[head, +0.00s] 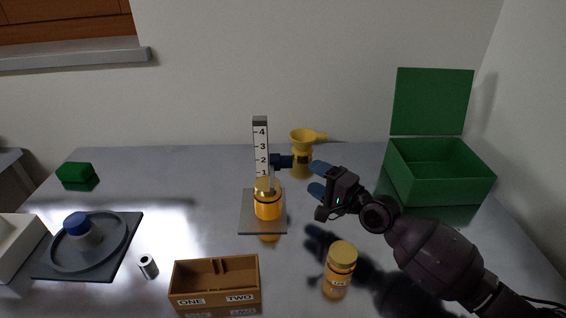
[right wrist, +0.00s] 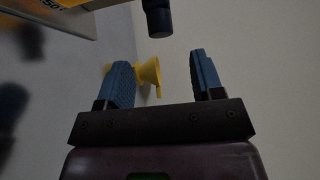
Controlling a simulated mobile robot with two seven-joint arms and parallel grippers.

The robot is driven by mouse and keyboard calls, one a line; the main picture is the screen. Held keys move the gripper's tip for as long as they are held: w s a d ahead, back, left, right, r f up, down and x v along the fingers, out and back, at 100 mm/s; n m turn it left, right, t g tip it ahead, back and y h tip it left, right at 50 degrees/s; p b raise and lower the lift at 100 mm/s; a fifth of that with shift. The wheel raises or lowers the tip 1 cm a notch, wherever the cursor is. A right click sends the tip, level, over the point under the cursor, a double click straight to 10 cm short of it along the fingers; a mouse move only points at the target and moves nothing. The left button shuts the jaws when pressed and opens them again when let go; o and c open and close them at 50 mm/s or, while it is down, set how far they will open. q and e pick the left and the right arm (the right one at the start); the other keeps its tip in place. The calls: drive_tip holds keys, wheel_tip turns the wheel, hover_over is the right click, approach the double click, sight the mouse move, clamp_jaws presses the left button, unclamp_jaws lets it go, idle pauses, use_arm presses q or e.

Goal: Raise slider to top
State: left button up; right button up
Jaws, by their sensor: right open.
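A grey upright post (head: 261,135) with a scale numbered up to 4 stands on a grey base plate (head: 248,222). In the right wrist view the handle's end (right wrist: 158,20) shows ahead, beyond the gap between the blue fingers (right wrist: 160,62). My left gripper is not in view.
An orange jar (head: 267,203) stands in front of the post; a yellow funnel (head: 303,137) stands behind the handle. Another orange jar (head: 340,262) is below my right arm. An open green box (head: 440,185) is at right, a brown divided box (head: 215,285) in front.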

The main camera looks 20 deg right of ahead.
sight(287, 160)
drive_tip(key=x, duration=0.9)
drive_tip(key=shift+f, duration=0.1)
drive_tip(key=shift+w+a+b, duration=0.2)
drive_tip(key=shift+w+b, duration=0.1)
drive_tip(key=shift+w, duration=0.05)
clamp_jaws()
drive_tip(key=shift+r, duration=0.35)
wheel_tip(287, 160, up, 9)
drive_tip(key=p, duration=0.6)
drive_tip(key=shift+r+p, duration=0.2)
drive_tip(key=shift+p, duration=0.15)
drive_tip(key=shift+r+p, duration=0.35)
